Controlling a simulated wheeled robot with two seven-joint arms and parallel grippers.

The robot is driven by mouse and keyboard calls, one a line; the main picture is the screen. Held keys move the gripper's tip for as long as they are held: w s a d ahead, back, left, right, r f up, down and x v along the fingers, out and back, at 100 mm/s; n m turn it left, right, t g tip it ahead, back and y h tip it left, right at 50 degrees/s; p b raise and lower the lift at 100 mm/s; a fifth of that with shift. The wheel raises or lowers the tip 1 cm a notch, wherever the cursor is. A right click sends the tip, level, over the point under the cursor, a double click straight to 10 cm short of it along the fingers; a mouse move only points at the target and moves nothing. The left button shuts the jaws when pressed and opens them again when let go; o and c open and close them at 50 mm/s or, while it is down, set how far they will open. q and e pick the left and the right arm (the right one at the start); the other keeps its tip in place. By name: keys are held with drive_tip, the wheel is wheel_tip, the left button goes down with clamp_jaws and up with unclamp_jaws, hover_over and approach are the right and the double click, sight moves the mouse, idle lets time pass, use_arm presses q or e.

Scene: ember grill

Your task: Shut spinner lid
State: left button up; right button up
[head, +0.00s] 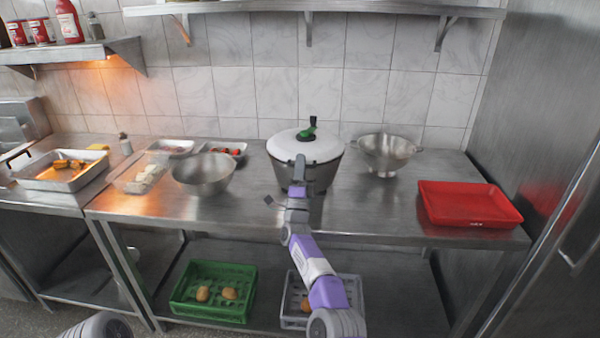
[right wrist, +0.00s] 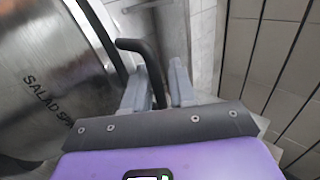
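The salad spinner (head: 321,177) stands on the steel counter against the tiled wall. Its pale lid (head: 283,147) lies over the top and carries a green knob with an upright black grip (head: 311,128). I cannot tell whether the lid is fully seated. My right gripper (head: 298,164) is at the spinner's front. In the right wrist view, the spinner's steel side (right wrist: 50,75) with black lettering is at left. My left gripper is out of view.
A steel bowl (head: 203,176) is left of the spinner, with food trays beyond it. A colander (head: 385,155) is to its right. A red tray (head: 468,205) lies at the right end. A shelf (head: 370,8) hangs above. The counter's front middle is mostly clear.

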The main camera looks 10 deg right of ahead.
drive_tip(key=shift+s+f+b, duration=0.2)
drive_tip(key=shift+f+b, duration=0.3)
drive_tip(key=shift+b, duration=0.35)
drive_tip(key=v, duration=0.6)
drive_tip(key=shift+s+b, duration=0.3)
drive_tip(key=shift+b, duration=0.15)
drive_tip(key=shift+a+f, duration=0.1)
